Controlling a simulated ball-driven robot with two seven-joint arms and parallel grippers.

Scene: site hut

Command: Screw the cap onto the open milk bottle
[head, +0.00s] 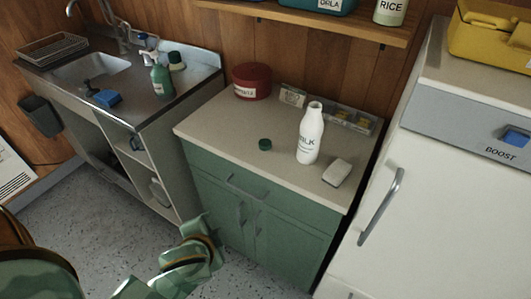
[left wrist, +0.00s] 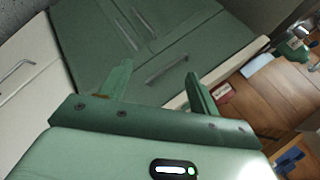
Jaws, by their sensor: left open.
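The white milk bottle (head: 310,135) stands upright on the beige counter top, its mouth uncovered. A dark green cap (head: 265,144) lies on the counter to the left of the bottle, apart from it. My left gripper (head: 205,232) is low in front of the green cabinet, below counter height and away from both. In the left wrist view its two fingers (left wrist: 155,85) are spread, with nothing between them. The bottle and cap do not show clearly in the left wrist view. My right gripper is not in view.
On the counter (head: 215,122) are a red tin (head: 251,81), a clear organiser box (head: 357,121) and a white block (head: 337,172). The sink unit with a green spray bottle (head: 161,78) is left; a white fridge (head: 425,190) is right. A shelf (head: 290,15) overhangs the back.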

